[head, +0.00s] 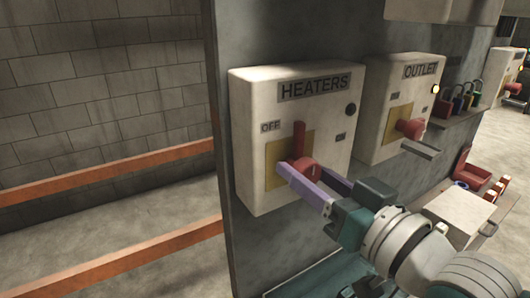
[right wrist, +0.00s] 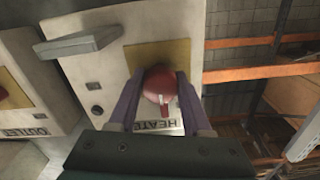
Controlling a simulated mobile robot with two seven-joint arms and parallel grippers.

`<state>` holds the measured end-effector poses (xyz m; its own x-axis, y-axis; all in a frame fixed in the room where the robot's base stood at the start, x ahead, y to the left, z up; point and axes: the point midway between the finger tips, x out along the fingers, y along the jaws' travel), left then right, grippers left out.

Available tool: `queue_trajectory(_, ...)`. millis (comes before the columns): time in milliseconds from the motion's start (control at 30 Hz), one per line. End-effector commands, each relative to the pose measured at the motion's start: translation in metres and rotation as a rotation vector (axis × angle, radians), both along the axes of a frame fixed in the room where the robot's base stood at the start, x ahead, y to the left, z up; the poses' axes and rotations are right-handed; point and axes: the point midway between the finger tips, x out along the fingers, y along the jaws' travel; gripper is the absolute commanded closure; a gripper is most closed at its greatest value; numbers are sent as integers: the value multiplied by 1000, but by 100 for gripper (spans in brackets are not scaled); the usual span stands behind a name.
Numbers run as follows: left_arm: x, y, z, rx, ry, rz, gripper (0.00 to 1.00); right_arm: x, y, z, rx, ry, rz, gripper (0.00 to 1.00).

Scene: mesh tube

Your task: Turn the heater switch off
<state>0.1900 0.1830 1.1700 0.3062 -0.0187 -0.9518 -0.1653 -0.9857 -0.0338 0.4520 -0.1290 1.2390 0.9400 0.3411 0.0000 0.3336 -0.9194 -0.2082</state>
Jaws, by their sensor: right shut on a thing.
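The HEATERS box (head: 250,105) is a cream panel on the grey wall; it also shows upside down in the right wrist view (right wrist: 88,75). Its OFF label (head: 270,127) is at the upper left of a yellow plate. The red heater switch (head: 299,138) has a round hub with its lever pointing up, towards the HEATERS lettering; it also shows in the right wrist view (right wrist: 158,86). My right gripper (head: 302,172) has its purple fingers on either side of the hub, shut on the switch; the fingers also flank it in the wrist view (right wrist: 156,90). My left gripper is not in view.
The similar OUTLET box (head: 375,115) stands to the right, with a red switch (head: 410,128) and a grey bar below. Several coloured padlocks (head: 466,99) stand farther right. Another grey bar (right wrist: 80,45) juts from the HEATERS box near my fingers. Orange rails (head: 120,170) lie left.

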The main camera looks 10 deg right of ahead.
Motion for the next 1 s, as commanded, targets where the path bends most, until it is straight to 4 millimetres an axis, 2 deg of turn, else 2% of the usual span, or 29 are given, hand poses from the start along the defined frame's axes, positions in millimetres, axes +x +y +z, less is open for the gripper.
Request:
queue_trajectory(100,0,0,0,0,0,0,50,0,0,0,-4,-3,1,100)
queue_trajectory(133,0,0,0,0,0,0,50,0,0,0,-5,-2,1,49)
queue_trajectory(367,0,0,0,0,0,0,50,0,0,0,-2,-1,1,23)
queue_trajectory(633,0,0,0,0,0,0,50,-1,0,0,-1,0,0,21)
queue_trajectory(733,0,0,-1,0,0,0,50,-7,-3,-1,0,1,0,21)
queue_trajectory(1000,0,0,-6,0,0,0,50,-51,-18,-2,-2,3,2,21)
